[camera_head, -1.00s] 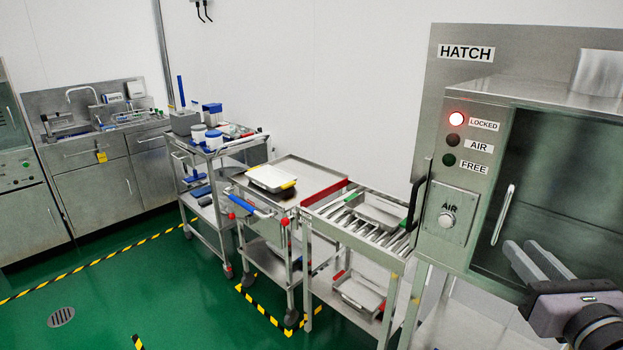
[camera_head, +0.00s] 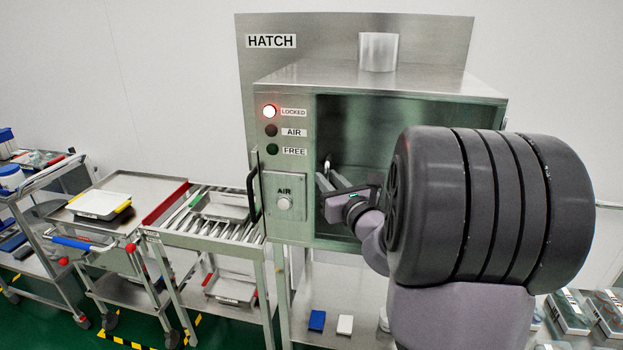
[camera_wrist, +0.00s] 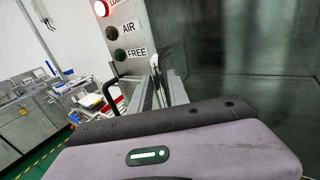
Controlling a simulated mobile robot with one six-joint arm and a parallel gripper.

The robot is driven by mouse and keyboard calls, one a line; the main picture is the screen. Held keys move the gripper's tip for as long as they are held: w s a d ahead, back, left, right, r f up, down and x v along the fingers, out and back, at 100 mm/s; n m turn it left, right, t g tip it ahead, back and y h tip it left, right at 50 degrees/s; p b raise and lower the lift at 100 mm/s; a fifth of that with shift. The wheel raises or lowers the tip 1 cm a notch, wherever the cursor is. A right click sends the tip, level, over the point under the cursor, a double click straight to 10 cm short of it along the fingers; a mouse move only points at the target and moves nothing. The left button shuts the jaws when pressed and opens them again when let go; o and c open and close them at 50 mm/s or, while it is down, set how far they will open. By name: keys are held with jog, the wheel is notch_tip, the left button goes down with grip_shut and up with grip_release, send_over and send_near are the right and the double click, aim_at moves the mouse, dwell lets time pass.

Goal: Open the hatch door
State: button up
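The steel hatch (camera_head: 380,82) stands at the centre of the head view. Its dark glass door (camera_head: 365,125) looks closed, and my arm covers its right part. The pale vertical door handle (camera_head: 327,166) is at the door's left side and shows in the wrist view (camera_wrist: 154,64). My gripper (camera_head: 330,180) is in front of the door at the handle. Its two fingers are apart, with the handle's top showing just beyond their tips in the wrist view (camera_wrist: 160,82). Whether they touch the handle is unclear. The LOCKED lamp (camera_head: 269,111) glows red; the AIR and FREE lamps are dark.
An AIR button (camera_head: 285,203) sits on the panel left of the door. A black handle (camera_head: 254,187) sticks out at the hatch's left side. A roller conveyor (camera_head: 205,214) and a steel cart (camera_head: 135,190) stand to the left. Small boxes lie below the hatch.

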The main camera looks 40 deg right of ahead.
jog(key=shift+w+d, duration=0.1)
jog(key=shift+w, duration=0.4)
jog(key=shift+c, duration=0.4)
grip_shut()
dwell(0.7)
